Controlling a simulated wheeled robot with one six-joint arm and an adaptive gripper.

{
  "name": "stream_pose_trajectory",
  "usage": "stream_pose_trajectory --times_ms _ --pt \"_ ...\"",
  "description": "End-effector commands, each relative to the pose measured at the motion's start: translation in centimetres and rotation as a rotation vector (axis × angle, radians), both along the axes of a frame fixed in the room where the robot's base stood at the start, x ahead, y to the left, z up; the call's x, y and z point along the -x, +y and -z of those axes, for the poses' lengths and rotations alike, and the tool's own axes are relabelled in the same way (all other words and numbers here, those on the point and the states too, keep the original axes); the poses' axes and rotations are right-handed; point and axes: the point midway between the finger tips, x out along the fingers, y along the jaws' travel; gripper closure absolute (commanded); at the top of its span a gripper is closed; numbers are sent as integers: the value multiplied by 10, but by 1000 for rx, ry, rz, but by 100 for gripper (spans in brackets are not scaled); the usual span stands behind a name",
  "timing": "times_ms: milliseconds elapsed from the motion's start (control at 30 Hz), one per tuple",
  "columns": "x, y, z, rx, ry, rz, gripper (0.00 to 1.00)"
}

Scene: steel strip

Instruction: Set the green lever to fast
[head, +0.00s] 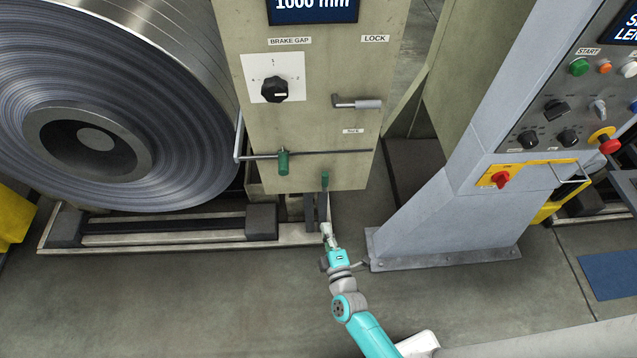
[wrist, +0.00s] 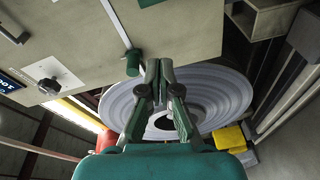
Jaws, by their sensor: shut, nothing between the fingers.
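A green grip (head: 283,162) sits on a thin horizontal rod below the knob; in the wrist view this green grip (wrist: 133,62) is just left of my fingertips. Contact is unclear.
A large steel coil (head: 180,80) stands left of the panel. A black knob (head: 274,89) and a lock handle (head: 358,103) project from the panel. A grey control pedestal (head: 440,200) rises at right. Open floor (head: 200,300) lies in front.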

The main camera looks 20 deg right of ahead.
Motion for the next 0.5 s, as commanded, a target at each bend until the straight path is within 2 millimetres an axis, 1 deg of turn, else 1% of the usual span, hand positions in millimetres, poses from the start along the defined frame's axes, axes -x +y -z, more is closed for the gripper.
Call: stream_pose_trajectory --times_ms 33,100,200,333,500 --pt "-17 2 0 36 -1 6 100" --pt "-36 4 2 90 3 16 100" --pt "-58 7 3 156 9 29 100" --pt "-78 10 4 216 17 40 100" --pt "-88 11 4 253 23 48 100"
